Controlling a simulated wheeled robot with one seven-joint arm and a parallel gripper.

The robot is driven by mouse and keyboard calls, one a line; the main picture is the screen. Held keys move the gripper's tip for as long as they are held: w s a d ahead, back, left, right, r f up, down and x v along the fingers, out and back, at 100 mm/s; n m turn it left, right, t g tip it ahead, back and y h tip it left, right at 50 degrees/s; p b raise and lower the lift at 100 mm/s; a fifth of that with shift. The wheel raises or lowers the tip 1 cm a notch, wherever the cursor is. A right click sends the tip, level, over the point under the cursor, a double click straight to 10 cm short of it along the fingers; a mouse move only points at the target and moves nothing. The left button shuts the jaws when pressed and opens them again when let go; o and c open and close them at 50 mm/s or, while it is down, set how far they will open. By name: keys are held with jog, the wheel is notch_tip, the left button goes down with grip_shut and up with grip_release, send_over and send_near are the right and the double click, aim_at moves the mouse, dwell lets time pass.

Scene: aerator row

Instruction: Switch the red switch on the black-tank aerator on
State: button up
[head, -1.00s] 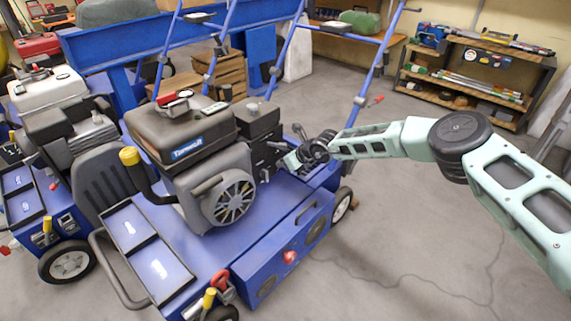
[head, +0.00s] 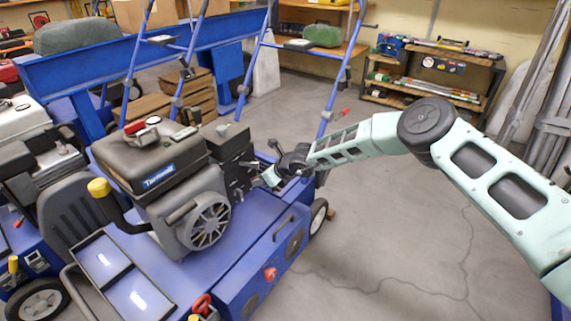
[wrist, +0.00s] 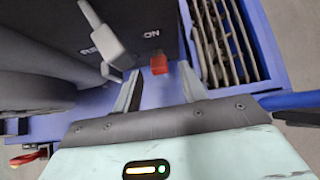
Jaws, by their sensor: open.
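The black-tank aerator, blue with a black tank (head: 150,160) and a grey engine, stands left of centre in the head view. My gripper (head: 268,178) is at the far right side of its engine, by a black box (head: 228,138). In the wrist view, my gripper (wrist: 160,92) is open and its fingers point at the machine. A small red switch (wrist: 159,65) shows just beyond and between the fingertips, on a dark panel under a partly hidden label ending in "ON". I see no contact with it. The switch cannot be made out in the head view.
A grey lever (wrist: 105,42) hangs close to the left finger in the wrist view. Grey slats (wrist: 222,45) are close on the right. In the head view, another aerator with a white tank (head: 22,120) stands at left. The floor (head: 400,230) to the right is open.

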jog(key=v, duration=1.4)
jog(key=shift+d+p, duration=0.15)
jog(key=shift+p, duration=0.3)
jog(key=shift+s, duration=0.1)
jog(key=s+a+r+n+g, duration=0.3)
jog(key=s+r+n, duration=0.55)
jog(key=s, duration=0.35)
jog(key=s+a+r+n+g, duration=0.3)
jog(key=s+r+n, duration=0.55)
jog(key=s, duration=0.35)
jog(key=s+d+r+n+h, duration=0.3)
jog(key=s+d+n+h, duration=0.3)
jog(key=s+d+n, duration=1.1)
notch_tip(320, 180, up, 29)
jog(key=s+a+p, duration=0.1)
jog(key=p, duration=2.8)
jog(key=shift+s+m+h+p, duration=0.3)
jog(key=shift+s+m+h, duration=0.05)
jog(key=shift+m+h, duration=0.05)
